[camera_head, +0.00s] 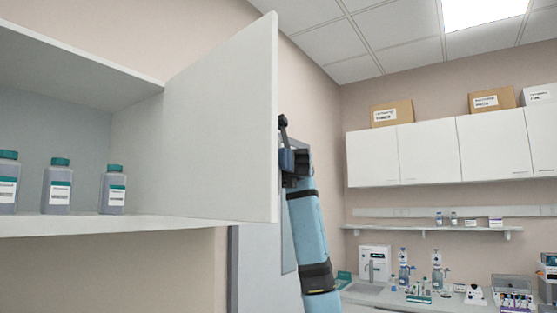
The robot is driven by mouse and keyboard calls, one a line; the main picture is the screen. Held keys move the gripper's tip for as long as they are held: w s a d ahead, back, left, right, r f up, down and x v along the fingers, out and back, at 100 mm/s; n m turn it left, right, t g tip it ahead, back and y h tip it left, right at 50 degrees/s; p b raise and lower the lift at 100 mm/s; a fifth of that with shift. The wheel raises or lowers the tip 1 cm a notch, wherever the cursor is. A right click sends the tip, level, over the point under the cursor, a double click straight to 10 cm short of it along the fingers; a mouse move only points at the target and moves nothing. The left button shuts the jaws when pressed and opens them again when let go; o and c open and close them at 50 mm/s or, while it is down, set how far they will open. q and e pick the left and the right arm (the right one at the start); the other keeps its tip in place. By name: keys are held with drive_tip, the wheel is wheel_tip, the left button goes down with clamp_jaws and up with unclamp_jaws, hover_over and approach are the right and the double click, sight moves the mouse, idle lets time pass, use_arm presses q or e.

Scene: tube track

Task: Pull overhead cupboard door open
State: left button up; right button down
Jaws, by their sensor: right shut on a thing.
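The overhead cupboard door (222,125) is a white panel standing swung open at the right side of the cupboard. The open cupboard (60,226) at the left shows its inside and a lower shelf board. My right gripper (284,135) is at the door's free edge, on its far side, and is shut. Its fingers and the door's handle are mostly hidden behind the door, and the grip is on the door's handle side. My left gripper is not in view.
Several bottles with green caps (58,188) stand in the cupboard. White wall cupboards (430,153) with boxes on top hang at the back right. Below them are a shelf (430,228) and a counter with lab items. The space in front of the open cupboard is clear.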

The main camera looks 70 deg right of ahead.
drive_tip(key=c, duration=1.2)
unclamp_jaws()
drive_tip(key=d, duration=0.4)
drive_tip(key=w+d, duration=0.1)
drive_tip(key=d, duration=0.8)
drive_tip(key=shift+w+d, duration=0.35)
drive_tip(key=shift+w, duration=0.05)
